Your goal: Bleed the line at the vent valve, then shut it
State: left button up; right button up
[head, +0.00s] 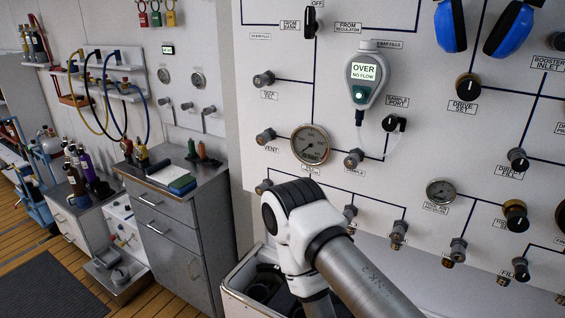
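The vent valve (266,136) is a small metal-and-dark knob on the white panel (285,105), with a VENT label (271,149) below it. Whether it is open or shut cannot be told. A line runs from it to a round pressure gauge (310,145) on its right; the needle is too small to read surely. A handheld analyser (363,75) on the panel reads "OVER NO FLOW", and a clear tube runs from its area towards the sample port knob (394,123). Neither gripper shows; one of my arms crosses the lower middle, its elbow below the gauge.
More knobs stick out of the panel, including a black-capped drive valve (467,87). Blue ear defenders (510,27) hang at top right. A steel drawer cabinet (180,215) stands left of the panel. An open pale bin (240,292) is below, partly behind my arm.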

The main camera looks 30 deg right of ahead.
aim_at(263, 139)
jog(key=i+j+z, duration=0.2)
jog(key=z, duration=0.25)
jog(key=i+j+z, duration=0.2)
jog(key=z, duration=0.2)
jog(key=i+j+z, duration=0.1)
jog(key=j+z, duration=0.35)
